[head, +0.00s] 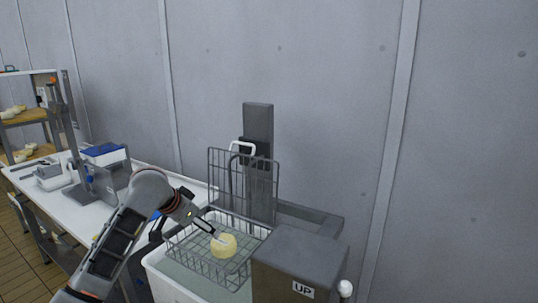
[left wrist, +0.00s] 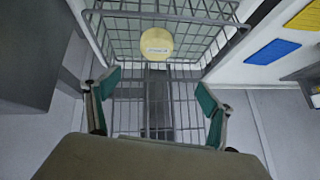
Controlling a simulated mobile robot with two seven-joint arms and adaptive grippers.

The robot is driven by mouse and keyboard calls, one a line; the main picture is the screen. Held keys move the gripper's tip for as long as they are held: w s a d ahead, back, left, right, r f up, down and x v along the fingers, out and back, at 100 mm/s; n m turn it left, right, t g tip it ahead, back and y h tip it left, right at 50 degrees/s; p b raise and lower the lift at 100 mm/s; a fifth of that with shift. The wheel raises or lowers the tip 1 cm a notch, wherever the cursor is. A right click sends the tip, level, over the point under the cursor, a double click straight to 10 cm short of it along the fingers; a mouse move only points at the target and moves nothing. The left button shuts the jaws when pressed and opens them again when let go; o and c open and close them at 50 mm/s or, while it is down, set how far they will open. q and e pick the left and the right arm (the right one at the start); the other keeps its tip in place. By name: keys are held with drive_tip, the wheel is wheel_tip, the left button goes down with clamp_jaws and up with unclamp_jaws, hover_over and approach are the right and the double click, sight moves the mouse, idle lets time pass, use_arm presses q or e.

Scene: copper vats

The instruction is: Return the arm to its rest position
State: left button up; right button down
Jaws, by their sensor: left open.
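My left arm comes in from the left in the head view, and its gripper (head: 219,238) is over the wire basket (head: 187,253). In the left wrist view the two green-padded fingers (left wrist: 157,105) are wide apart with nothing between them. A pale yellow round cheese (head: 223,246) with a small label sits in the basket. It also shows in the left wrist view (left wrist: 157,44), beyond the fingertips and apart from them. My right gripper is not in view.
The basket hangs at a white vat (head: 160,287), beside a grey column (head: 258,122). A grey box marked UP (head: 300,262) stands to the right. A white table (head: 145,176) with equipment is on the left, with a shelf (head: 27,117) behind. The wall closes off the back.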

use_arm(q)
drive_tip(key=s+a+f+y, duration=0.1)
drive_tip(key=s+a+f, duration=0.2)
drive_tip(key=s+f, duration=0.7)
drive_tip(key=s+a+f+y, duration=0.2)
drive_tip(key=s+f, duration=0.7)
drive_tip(key=s+a+y, duration=0.2)
drive_tip(key=s+a, duration=0.3)
drive_tip(key=s, duration=0.6)
drive_tip(key=s+a+y, duration=0.2)
drive_tip(key=s+a, duration=0.4)
drive_tip(key=s, duration=0.5)
drive_tip(key=d+f+n+t+h, duration=0.3)
drive_tip(key=d+f+h, duration=0.3)
drive_tip(key=d+f, duration=0.8)
wheel_tip(320, 180, down, 3)
drive_tip(key=shift+d+r, duration=0.15)
drive_tip(key=shift+r, duration=0.05)
